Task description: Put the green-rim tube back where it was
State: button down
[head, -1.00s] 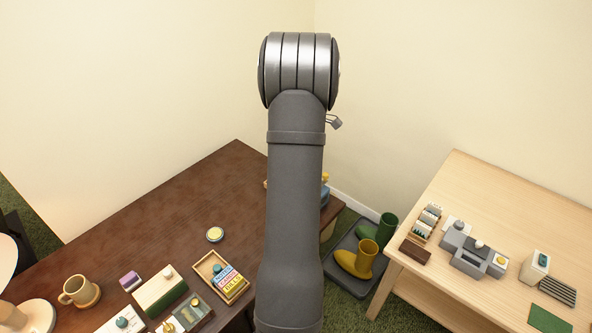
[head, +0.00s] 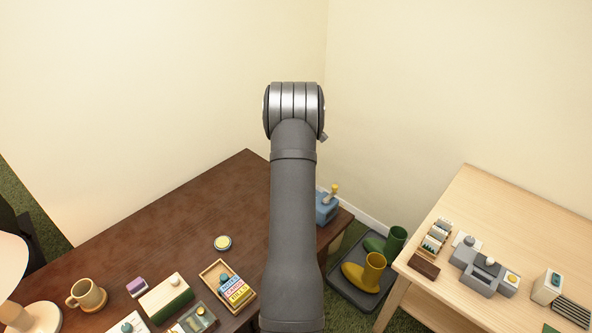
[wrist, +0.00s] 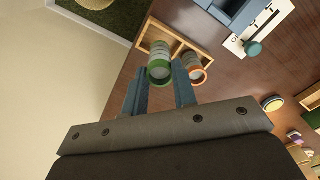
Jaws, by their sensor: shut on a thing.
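In the wrist view my gripper (wrist: 160,82) is shut on the green-rim tube (wrist: 159,54), a pale tube with a green ring at its near end. The tube lines up with the left compartment of a small wooden rack (wrist: 178,24). I cannot tell how far the tube sits inside it. An orange-rim tube (wrist: 189,73) stands in the compartment to the right, beside my right finger. In the head view my own arm hides the gripper, both tubes and the rack.
A blue device (wrist: 235,10) with a white panel and teal knob is close to the rack's right; its yellow knob shows in the head view (head: 334,188). A round tin (head: 222,242) lies on the dark table (head: 190,215).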

jog(key=shift+f, duration=1.9)
jog(key=c, duration=1.2)
grip_release()
jog(key=shift+f, duration=0.15)
jog(key=shift+o, duration=0.2)
notch_tip(320, 180, up, 12)
jog(key=shift+r, duration=0.2)
jog(key=shift+f, duration=0.1)
jog(key=shift+f, duration=4.05)
